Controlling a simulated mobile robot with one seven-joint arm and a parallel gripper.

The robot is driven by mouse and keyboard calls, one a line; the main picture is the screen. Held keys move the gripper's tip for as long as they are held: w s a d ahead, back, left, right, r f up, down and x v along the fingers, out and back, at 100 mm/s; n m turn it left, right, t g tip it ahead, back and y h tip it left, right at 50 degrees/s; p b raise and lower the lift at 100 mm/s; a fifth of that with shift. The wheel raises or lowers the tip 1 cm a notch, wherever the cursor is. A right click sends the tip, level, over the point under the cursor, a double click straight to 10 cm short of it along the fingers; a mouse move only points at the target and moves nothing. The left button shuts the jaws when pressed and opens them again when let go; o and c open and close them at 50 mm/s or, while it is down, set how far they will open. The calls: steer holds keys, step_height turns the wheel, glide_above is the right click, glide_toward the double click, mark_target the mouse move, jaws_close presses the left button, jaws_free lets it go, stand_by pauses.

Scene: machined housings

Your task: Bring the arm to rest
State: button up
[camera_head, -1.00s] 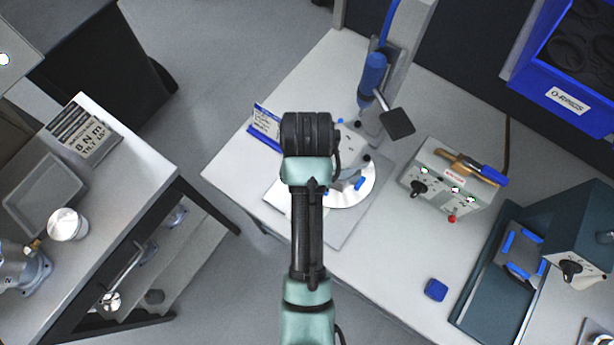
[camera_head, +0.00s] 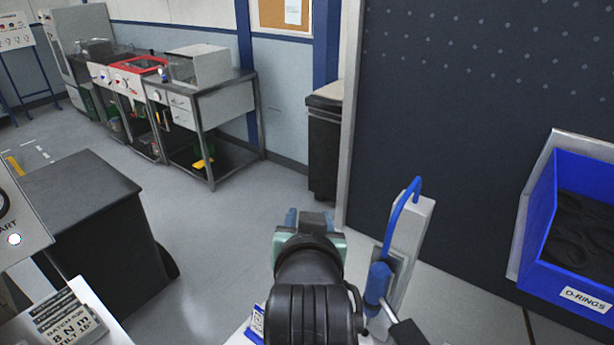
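My arm (camera_head: 312,305) rises from the bottom middle of the head view, with a black ribbed joint nearest and a teal section beyond it. A grey block with bluish parts at its sides shows at the far end of my arm (camera_head: 312,222). The fingers of my gripper cannot be made out there, so its opening and anything in it are hidden. The arm appears apart from the blue-handled tool on its stand (camera_head: 378,285) to its right.
A blue O-rings bin (camera_head: 590,302) is at the right, before a dark panel (camera_head: 470,130). A dark cabinet (camera_head: 85,215) and a lettered block (camera_head: 68,318) are at the left. Benches with equipment (camera_head: 225,100) stand at the back. Open floor (camera_head: 215,250) lies between.

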steer(key=s+r+t+b, duration=0.15)
steer(key=r+t, duration=0.25)
steer(key=r, duration=0.6)
steer(key=s+r+t, duration=0.2)
steer(key=r+t, duration=0.2)
steer(key=r, duration=0.6)
steer(key=s+r+n+t, duration=0.1)
steer(key=s+r+t, duration=0.5)
steer(key=s+r, duration=0.5)
step_height(320, 180, up, 2)
steer(key=shift+b, duration=0.4)
steer(key=shift+a, duration=0.1)
